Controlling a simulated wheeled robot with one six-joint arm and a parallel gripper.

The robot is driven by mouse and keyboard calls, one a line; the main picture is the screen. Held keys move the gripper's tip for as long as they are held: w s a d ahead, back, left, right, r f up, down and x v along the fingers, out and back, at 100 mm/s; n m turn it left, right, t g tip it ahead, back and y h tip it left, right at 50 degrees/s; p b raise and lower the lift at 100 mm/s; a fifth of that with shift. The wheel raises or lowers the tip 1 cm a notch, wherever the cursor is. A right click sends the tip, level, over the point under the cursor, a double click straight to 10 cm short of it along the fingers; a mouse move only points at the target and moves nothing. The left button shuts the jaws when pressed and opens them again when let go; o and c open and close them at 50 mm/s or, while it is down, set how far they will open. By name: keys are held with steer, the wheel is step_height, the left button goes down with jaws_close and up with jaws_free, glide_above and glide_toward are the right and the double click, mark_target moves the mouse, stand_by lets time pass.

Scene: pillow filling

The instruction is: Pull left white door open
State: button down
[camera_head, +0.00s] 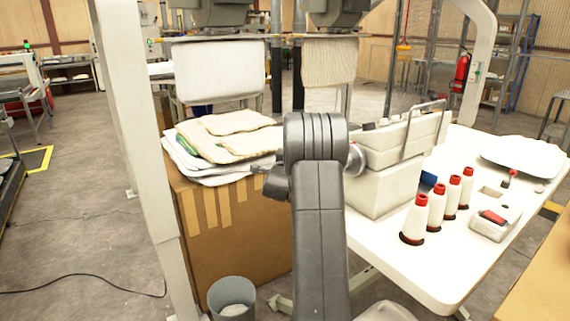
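I cannot make out a white door with a hinge or handle in the head view. Two pale panels or pillows hang under grey machine heads at the back: a smooth white one on the left (220,70) and a ribbed cream one on the right (329,61). My grey arm rises from the bottom centre and bends at a thick joint. A small dark end part, seemingly my gripper (272,182), shows left of the arm beside the cardboard box. Its fingers are mostly hidden and too small to tell open from shut.
A cardboard box (225,228) with stacked pillow covers (226,134) stands left of my arm, with a grey bin (232,298) in front. A white table (430,265) with thread cones (437,208) is on the right. A white post (140,150) rises at left; floor beyond is mostly clear.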

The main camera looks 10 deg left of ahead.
steer(key=shift+s, duration=0.15)
stand_by(0.3)
steer(key=c, duration=1.2)
jaws_free()
steer(key=shift+c, duration=0.2)
steer(key=shift+s, duration=0.1)
steer(key=s+d+b, duration=0.1)
steer(key=s, duration=1.2)
steer(key=shift+s, duration=0.25)
steer(key=shift+w+d, duration=0.1)
